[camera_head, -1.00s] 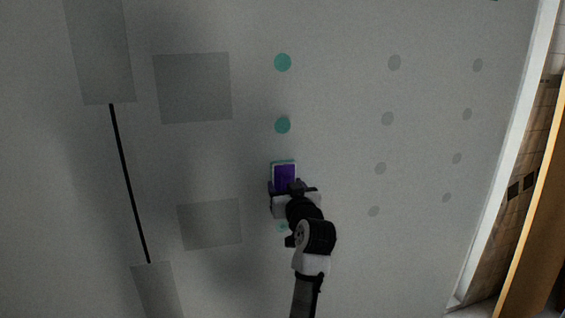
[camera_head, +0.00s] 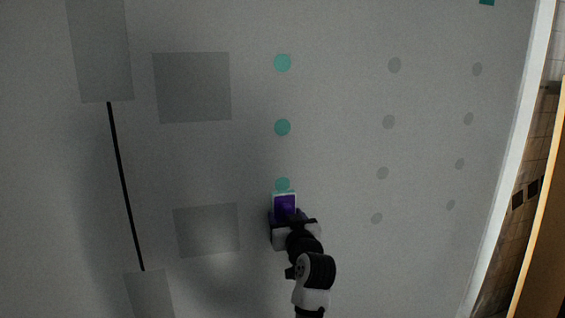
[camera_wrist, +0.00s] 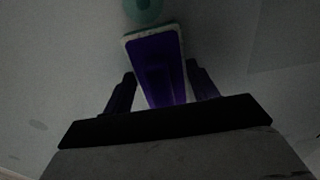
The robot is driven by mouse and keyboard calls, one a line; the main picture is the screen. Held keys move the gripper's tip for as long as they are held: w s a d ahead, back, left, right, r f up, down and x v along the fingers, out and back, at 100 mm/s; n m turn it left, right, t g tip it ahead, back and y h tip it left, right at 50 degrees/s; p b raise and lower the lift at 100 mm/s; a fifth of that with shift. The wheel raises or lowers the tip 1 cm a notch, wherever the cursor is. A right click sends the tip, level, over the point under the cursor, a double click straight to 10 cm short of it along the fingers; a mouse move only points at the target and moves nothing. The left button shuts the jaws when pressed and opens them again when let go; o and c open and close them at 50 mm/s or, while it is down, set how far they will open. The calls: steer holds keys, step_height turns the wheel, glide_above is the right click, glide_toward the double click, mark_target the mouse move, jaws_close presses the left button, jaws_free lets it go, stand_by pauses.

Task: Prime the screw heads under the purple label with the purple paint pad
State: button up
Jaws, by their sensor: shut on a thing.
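My gripper (camera_head: 285,216) is shut on the purple paint pad (camera_head: 284,203), a purple block with a pale, teal-tinged edge. In the wrist view the pad (camera_wrist: 155,62) sits between the two dark fingers of my gripper (camera_wrist: 163,88). The pad is at the panel, just below a teal circle (camera_head: 282,184); I cannot tell whether it touches the surface. Two more teal circles (camera_head: 282,127) stand above in the same column. Two columns of grey circles (camera_head: 382,173) lie to the right. I see no purple label in these views.
The grey panel (camera_head: 335,90) fills most of the view. Darker grey rectangles (camera_head: 191,87) and a black line (camera_head: 126,190) lie to the left. A teal patch (camera_head: 487,2) is cut off at the top right. A white edge strip (camera_head: 512,150) bounds the panel at right.

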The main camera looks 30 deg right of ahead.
step_height(320, 180, down, 11)
steer(key=b, duration=0.6)
steer(key=shift+r, duration=0.2)
steer(key=shift+s, duration=0.1)
